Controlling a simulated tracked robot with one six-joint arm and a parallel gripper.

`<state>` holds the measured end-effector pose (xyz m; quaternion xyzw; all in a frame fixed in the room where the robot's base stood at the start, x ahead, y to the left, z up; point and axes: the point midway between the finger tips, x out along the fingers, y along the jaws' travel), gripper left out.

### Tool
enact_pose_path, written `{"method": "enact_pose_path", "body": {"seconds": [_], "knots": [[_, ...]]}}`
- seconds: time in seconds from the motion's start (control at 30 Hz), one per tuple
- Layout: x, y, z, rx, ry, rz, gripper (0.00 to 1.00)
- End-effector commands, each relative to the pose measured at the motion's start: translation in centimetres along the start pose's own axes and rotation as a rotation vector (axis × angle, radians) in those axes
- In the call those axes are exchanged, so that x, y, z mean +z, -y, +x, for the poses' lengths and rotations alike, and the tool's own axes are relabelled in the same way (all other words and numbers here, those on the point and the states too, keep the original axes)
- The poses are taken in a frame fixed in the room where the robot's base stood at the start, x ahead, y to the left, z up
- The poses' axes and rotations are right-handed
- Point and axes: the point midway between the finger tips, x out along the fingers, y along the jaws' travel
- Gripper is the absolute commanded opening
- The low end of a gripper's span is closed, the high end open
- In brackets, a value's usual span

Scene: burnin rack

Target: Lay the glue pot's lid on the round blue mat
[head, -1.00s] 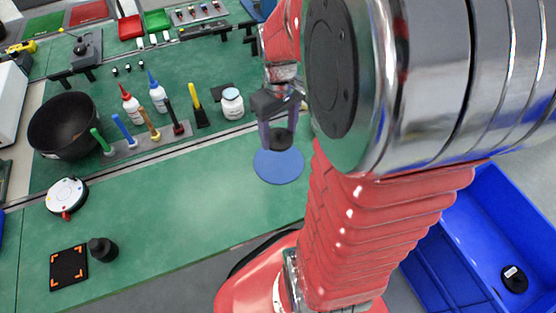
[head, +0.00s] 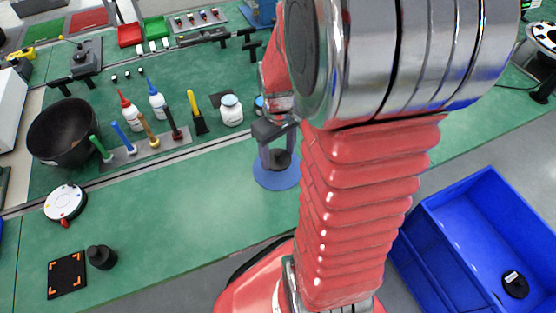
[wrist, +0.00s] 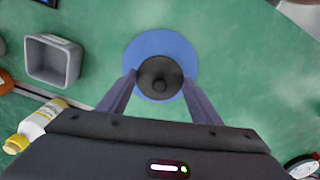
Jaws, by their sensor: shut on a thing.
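My gripper (head: 276,158) is shut on the black glue pot lid (head: 282,160), a round disc with a knob. The wrist view shows the lid (wrist: 160,76) between the two fingertips, knob towards the camera. The round blue mat (head: 272,180) lies on the green bench under the lid. In the wrist view the mat (wrist: 160,43) shows around the lid, which sits over its lower middle. The lid is at or just above the mat; I cannot tell whether they touch.
A black pot-like object (head: 101,257) stands at front left beside a black square pad (head: 67,274). White jars, bottles and a tool rack (head: 146,150) stand behind the mat. A blue bin (head: 475,240) is at right.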

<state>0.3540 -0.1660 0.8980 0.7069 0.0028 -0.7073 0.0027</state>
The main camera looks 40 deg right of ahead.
Motion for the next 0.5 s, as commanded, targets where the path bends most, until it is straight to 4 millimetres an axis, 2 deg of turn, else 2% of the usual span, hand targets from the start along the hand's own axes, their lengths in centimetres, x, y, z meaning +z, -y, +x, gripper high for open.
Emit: {"method": "enact_pose_path", "body": {"seconds": [0.17, 0.4, 0.5], "knots": [[0.0, 0.0, 0.5, 0.000, 0.001, 0.000, 0.37], [0.1, 0.0, 3.2, -0.002, 0.003, 0.000, 0.37], [0.0, 0.0, 3.7, 0.000, 0.000, 0.000, 0.37]]}}
